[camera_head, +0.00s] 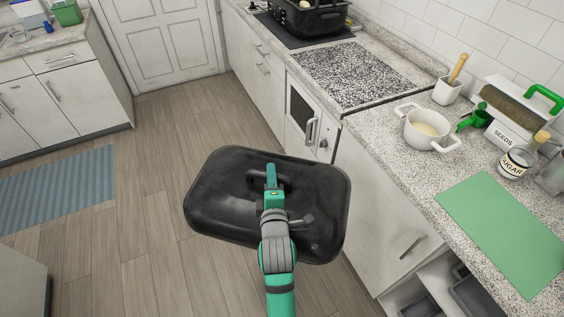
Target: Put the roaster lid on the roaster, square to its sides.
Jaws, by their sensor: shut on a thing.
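The roaster lid (215,195) is a large black rounded rectangle with a handle on top. My gripper (271,175) is shut on the lid's handle and holds it over the floor, in front of the counter. The lid looks slightly turned in the picture. The roaster (308,20) is a black pan at the back of the counter, at the top of the view and cut off by the frame edge. It stands on a dark mat, far from the lid. Its inside is mostly out of view.
A speckled cooktop (355,75) lies between the roaster and a white pot (428,128). A utensil holder (447,91), a seeds box (508,131), a sugar jar (515,163) and a green mat (503,228) occupy the right counter (390,150). The wooden floor (150,220) left of the lid is clear.

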